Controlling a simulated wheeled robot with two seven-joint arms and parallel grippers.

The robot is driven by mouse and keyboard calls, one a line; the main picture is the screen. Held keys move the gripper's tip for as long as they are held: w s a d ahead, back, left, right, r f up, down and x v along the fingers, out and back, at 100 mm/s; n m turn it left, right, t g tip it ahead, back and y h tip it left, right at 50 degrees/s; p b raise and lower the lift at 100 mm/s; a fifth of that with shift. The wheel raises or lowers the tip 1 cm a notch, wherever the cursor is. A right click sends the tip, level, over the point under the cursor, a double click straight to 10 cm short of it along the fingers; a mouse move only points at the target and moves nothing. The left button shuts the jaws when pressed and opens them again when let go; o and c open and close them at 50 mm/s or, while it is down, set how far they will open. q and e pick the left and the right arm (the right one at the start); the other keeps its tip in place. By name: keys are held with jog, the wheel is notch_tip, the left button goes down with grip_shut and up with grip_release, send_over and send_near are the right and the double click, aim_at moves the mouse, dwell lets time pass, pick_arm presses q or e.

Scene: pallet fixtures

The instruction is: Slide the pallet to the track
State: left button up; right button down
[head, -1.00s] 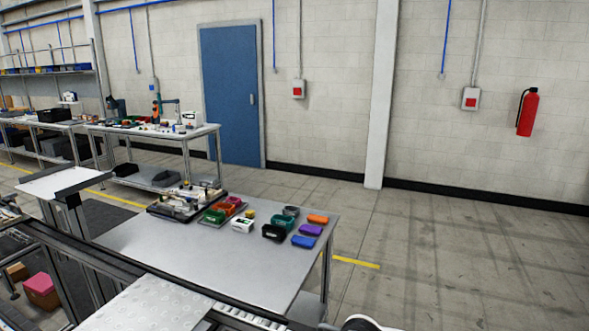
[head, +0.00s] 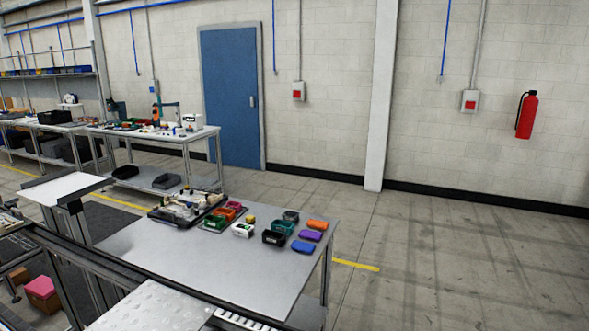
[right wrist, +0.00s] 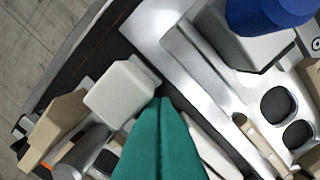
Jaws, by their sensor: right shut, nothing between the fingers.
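In the right wrist view, my right gripper (right wrist: 164,102) shows as teal fingers, shut and empty. The tips are beside a pale, rounded block (right wrist: 122,94) on a dark, tray-like base (right wrist: 135,30); I cannot tell whether they touch. This may be the pallet, but its outline is cut off. In the head view, a dark tray with small fixtures (head: 187,207) sits on the grey table. A dark rail (head: 105,262), possibly the track, runs across the lower left. No gripper shows in the head view.
The grey table (head: 185,255) holds several coloured bins and boxes at its far right side. In the right wrist view, a blue-topped part (right wrist: 265,15) stands close right of the fingers. Floor to the right is clear.

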jog(key=shift+s+d+f, duration=0.3)
jog(key=shift+d+f, duration=0.05)
jog(key=shift+s+d, duration=0.15)
jog(key=shift+d, duration=0.2)
jog(key=shift+a+p, duration=0.25)
jog(key=shift+p, duration=0.05)
jog(key=shift+w+a, duration=0.3)
jog(key=shift+a, duration=0.15)
